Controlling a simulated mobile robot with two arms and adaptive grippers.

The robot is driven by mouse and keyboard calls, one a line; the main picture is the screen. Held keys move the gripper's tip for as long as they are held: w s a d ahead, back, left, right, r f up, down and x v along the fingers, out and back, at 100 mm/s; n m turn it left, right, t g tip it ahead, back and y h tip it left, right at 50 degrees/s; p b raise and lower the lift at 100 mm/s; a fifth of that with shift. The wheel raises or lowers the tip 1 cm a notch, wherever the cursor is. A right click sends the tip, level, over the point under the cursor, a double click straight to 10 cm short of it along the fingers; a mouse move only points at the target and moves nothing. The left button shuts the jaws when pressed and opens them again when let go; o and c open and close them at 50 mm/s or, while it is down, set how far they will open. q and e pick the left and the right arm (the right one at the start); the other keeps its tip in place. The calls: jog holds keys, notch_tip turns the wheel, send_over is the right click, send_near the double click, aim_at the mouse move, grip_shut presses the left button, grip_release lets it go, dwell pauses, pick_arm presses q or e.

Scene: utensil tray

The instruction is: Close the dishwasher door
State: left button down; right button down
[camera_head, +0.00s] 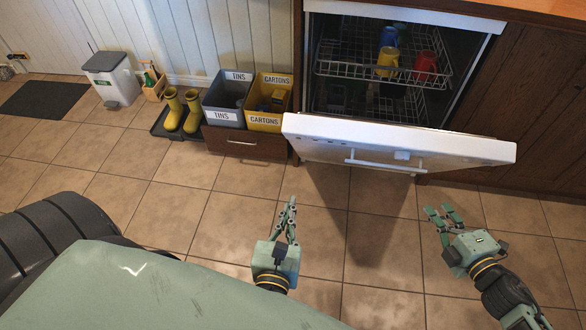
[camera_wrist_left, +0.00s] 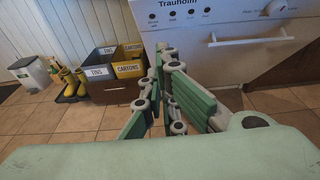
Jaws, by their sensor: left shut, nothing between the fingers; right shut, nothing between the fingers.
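The white dishwasher door (camera_head: 390,143) stands partly open, tilted outward from the cabinet, with its handle (camera_head: 383,162) on the outer face. In the left wrist view, the door's front (camera_wrist_left: 215,20) shows dark buttons, a knob and its handle (camera_wrist_left: 250,40). My left gripper (camera_head: 289,208) is shut and empty, in front of the door's left end and apart from it in the head view. Its fingers (camera_wrist_left: 170,85) also show in the left wrist view. My right gripper (camera_head: 442,213) is shut and empty, in front of the door's right half, not touching it.
Inside the dishwasher, the upper rack (camera_head: 345,68) holds yellow (camera_head: 387,62), blue (camera_head: 389,37) and red (camera_head: 426,66) cups. Left of it are a cartons bin (camera_head: 265,122), a tins bin (camera_head: 222,114), yellow boots (camera_head: 173,112) and a trash can (camera_head: 112,75). Tiled floor before the door is clear.

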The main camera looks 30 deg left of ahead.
pick_arm(q)
send_near(301, 138)
notch_tip(301, 138, down, 5)
jog(key=s, duration=0.2)
jog(key=w+r, duration=0.2)
jog(key=w, duration=0.1)
jog(key=shift+w+a, duration=0.1)
jog(key=w+r, duration=0.1)
jog(key=w+a+r, duration=0.1)
jog(key=w, duration=0.1)
jog(key=shift+r, duration=0.4)
pick_arm(e)
jog(key=c, duration=2.5)
grip_release()
jog(key=shift+c, duration=0.2)
jog(key=o, duration=1.5)
jog(key=shift+o, duration=0.2)
